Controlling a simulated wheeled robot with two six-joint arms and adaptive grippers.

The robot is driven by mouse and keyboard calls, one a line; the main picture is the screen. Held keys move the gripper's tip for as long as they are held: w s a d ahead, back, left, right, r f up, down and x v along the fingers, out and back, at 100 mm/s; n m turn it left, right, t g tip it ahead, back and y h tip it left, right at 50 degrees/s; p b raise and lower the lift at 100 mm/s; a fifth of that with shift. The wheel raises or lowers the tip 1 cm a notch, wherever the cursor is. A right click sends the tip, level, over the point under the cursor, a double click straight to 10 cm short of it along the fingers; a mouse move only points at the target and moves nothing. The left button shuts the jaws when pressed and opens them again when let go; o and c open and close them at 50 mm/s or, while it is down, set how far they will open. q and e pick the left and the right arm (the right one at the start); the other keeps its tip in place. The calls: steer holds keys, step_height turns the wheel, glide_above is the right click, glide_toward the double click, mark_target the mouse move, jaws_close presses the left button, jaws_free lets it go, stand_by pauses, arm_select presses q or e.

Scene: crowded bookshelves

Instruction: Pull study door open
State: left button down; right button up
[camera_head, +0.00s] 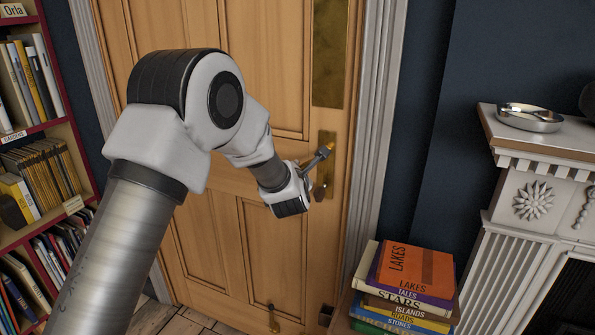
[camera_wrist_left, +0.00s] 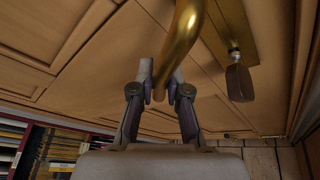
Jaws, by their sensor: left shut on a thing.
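The study door (camera_head: 235,235) is pale panelled wood and looks closed in its white frame (camera_head: 375,130); the wrist view also shows its panels (camera_wrist_left: 110,60). A brass handle (camera_wrist_left: 184,35) curves down between the fingers of my left gripper (camera_wrist_left: 160,88), which is shut on it. In the head view the same gripper (camera_head: 317,163) is at the door's right edge, beside the brass handle plate (camera_head: 327,140), and its fingers partly hide the handle. A small dark turn piece (camera_wrist_left: 239,82) hangs by the plate in the wrist view. My right gripper is not in view.
A red bookshelf (camera_head: 62,105) full of books stands left of the door. A stack of books (camera_head: 415,270) sits low at the right of the frame. A white fireplace (camera_head: 520,200) with a metal dish (camera_head: 530,119) is farther right. Some floor (camera_head: 155,318) shows at lower left.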

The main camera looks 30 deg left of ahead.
mark_target(312, 157)
arm_select(q)
steer(key=shift+w, duration=0.1)
steer(key=w+p, duration=0.1)
steer(key=w, duration=0.7)
steer(key=shift+w+d+f, duration=0.1)
steer(key=shift+s, duration=0.2)
steer(key=c, duration=1.1)
jaws_free()
steer(key=shift+c, duration=0.2)
